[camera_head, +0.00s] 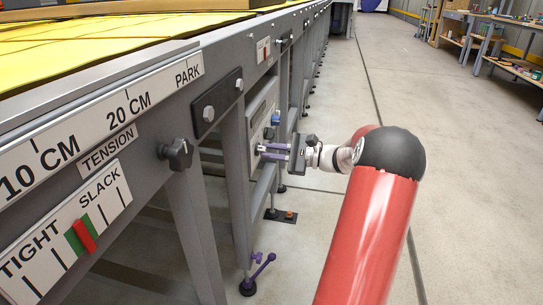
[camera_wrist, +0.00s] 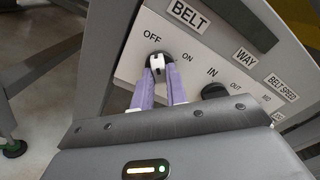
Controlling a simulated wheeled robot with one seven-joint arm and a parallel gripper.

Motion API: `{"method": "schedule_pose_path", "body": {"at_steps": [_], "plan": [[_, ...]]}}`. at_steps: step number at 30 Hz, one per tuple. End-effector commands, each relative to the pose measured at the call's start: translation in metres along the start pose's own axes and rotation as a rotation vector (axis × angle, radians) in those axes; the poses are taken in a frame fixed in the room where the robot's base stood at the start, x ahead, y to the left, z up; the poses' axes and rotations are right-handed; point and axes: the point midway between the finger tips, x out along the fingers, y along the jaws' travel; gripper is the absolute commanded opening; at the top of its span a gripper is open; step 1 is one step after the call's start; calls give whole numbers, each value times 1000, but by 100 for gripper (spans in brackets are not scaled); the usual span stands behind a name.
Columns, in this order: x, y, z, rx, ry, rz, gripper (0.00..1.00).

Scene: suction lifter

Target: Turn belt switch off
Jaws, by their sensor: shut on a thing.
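The belt switch (camera_wrist: 157,63) is a black round knob with a white grip bar, on a pale panel (camera_wrist: 130,62) under the BELT label. OFF is printed above it and ON to its right. The grip bar's upper end seems to lie nearer OFF, though the fingers partly cover the knob. My gripper (camera_wrist: 160,77) has its two purple fingers closed on the switch's grip bar. In the head view my gripper (camera_head: 273,152) reaches left to the panel (camera_head: 262,125) on the conveyor's side; the switch is too small to make out there.
A second black knob (camera_wrist: 214,91) marked IN and OUT sits right of the switch. A tension knob (camera_head: 177,153) juts from the conveyor frame, whose legs (camera_head: 195,235) stand nearby. Floor to the right (camera_head: 450,170) is clear; workbenches (camera_head: 510,45) stand farther back.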

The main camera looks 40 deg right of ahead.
Motion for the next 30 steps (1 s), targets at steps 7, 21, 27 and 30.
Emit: {"method": "schedule_pose_path", "body": {"at_steps": [7,21,27,30], "plan": [[-1,1,-1,-51,1,1,0],[-1,1,-1,-58,1,1,18],[0,0,0,-58,1,1,36],[0,0,0,-58,0,1,36]]}}
